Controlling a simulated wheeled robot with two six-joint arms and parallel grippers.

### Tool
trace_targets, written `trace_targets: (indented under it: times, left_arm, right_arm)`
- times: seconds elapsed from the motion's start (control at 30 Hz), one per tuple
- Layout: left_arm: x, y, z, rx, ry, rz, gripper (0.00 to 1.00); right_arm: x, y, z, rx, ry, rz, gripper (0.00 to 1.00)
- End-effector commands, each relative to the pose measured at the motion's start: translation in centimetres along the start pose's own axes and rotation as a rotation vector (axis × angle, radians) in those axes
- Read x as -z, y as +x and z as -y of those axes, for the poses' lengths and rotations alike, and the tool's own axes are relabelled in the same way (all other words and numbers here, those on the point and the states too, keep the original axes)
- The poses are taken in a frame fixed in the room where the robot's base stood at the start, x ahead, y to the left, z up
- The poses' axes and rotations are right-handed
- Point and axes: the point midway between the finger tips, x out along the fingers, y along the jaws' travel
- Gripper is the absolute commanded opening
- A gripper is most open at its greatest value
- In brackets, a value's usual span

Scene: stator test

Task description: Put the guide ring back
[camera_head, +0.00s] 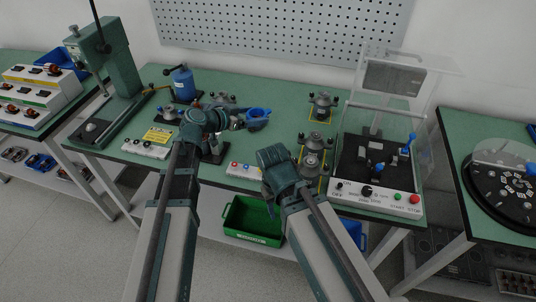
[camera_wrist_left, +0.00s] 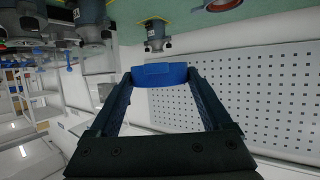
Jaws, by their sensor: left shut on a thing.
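A blue part, which looks like the guide ring (camera_head: 259,113), is held above the green bench in the head view. My left gripper (camera_head: 243,119) is shut on it. In the left wrist view the blue part (camera_wrist_left: 160,75) sits between the two fingertips (camera_wrist_left: 162,82), clear of the table. My right gripper (camera_head: 276,163) is low over the bench's front edge, left of the near metal unit; its fingers are hidden, so I cannot tell its opening.
Metal units stand on yellow-marked spots, one at the back (camera_head: 322,104) and one nearer (camera_head: 314,150). The test station (camera_head: 376,180) with a clear raised guard is at right. A green press (camera_head: 103,62) and blue canister (camera_head: 183,84) stand left. A green bin (camera_head: 252,222) sits below.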

Motion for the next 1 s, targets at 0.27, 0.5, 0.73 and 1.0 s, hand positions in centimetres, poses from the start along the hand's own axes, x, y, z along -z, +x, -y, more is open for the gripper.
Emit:
trace_targets:
  times: [0.27,0.5,0.73,1.0]
  left_arm:
    - [-3.3,1.8,-0.2,0.151,-0.061,-0.005,0.29]
    - [-3.6,2.0,-0.1,0.164,-0.067,-0.008,0.29]
    - [-6.5,3.2,-0.1,0.163,-0.066,-0.008,0.29]
    - [-9.1,4.3,-0.1,0.162,-0.066,-0.008,0.29]
  right_arm:
    - [0.2,3.9,0.4,0.0,0.0,0.0,0.5]
    - [0.2,4.2,0.4,0.0,0.0,0.0,0.5]
    - [0.4,7.3,0.7,0.0,0.0,0.0,0.5]
    - [0.6,10.2,1.0,0.0,-0.001,0.0,0.5]
